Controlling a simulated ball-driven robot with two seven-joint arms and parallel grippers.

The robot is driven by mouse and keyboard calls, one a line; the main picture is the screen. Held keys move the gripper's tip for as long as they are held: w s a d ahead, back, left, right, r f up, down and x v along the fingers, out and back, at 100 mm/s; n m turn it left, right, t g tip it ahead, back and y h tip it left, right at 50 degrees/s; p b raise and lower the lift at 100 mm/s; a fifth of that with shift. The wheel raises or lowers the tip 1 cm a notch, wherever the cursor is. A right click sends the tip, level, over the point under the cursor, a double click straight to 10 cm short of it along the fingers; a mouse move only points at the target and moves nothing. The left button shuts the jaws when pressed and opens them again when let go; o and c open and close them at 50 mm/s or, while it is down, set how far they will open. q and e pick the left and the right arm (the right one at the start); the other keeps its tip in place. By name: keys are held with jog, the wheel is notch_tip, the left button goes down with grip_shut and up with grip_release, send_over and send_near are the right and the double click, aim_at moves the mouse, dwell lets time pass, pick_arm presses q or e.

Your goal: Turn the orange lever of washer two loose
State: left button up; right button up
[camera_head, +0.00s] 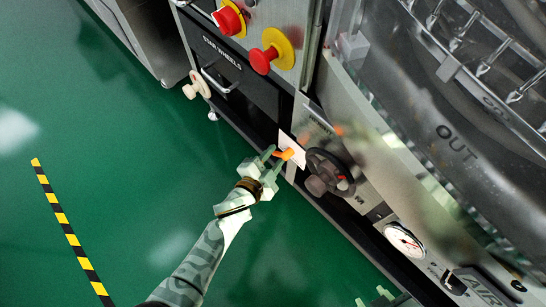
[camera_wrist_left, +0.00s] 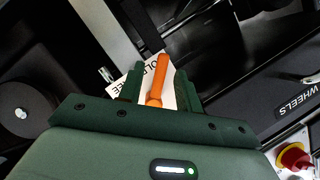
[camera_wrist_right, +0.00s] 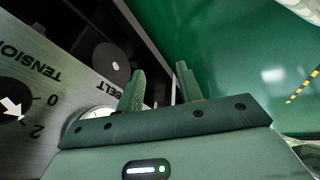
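The orange lever (camera_head: 287,154) sits in front of a white label plate (camera_head: 292,146) on the machine front. In the left wrist view the lever (camera_wrist_left: 156,80) stands between the fingers of my left gripper (camera_wrist_left: 158,82), with a gap visible on its right side. My left gripper (camera_head: 271,156) is open around the lever; whether a finger touches it I cannot tell. Letters on the plate (camera_wrist_left: 129,82) are partly hidden by the fingers. My right gripper (camera_wrist_right: 160,88) is open and empty; only its tips show at the bottom edge of the head view (camera_head: 377,298).
A black handwheel (camera_head: 328,170) is close right of the lever. A gauge (camera_head: 404,241) is further down the panel. Red stop buttons (camera_head: 264,58) and a black drawer (camera_head: 222,62) are above. The green floor (camera_head: 110,170) at left is clear.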

pick_arm(q)
grip_shut()
